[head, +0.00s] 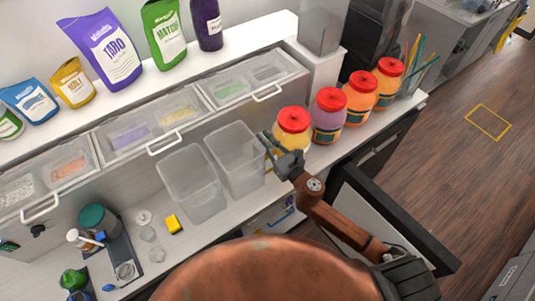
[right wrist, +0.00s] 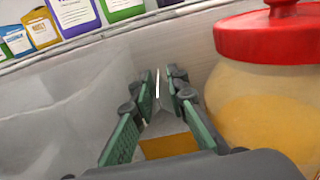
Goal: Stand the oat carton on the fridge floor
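A pale carton with a thin white top ridge and an orange-yellow face (right wrist: 168,146), which looks like the oat carton, stands on the counter between a clear bin and the yellow jar. Only a sliver shows in the head view, behind my right gripper (head: 274,146). In the right wrist view my right gripper (right wrist: 160,100) has its green-padded fingers apart, one on each side of the carton's top. I cannot tell whether they touch it. The fridge's open door (head: 400,222) shows below the counter at right; its floor is hidden. My left gripper is not in view.
Two clear bins (head: 190,183) stand left of the gripper. The red-lidded yellow jar (head: 293,132) is close on its right, with more jars (head: 328,115) beyond. A white-and-blue package (head: 283,214) shows below the counter edge.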

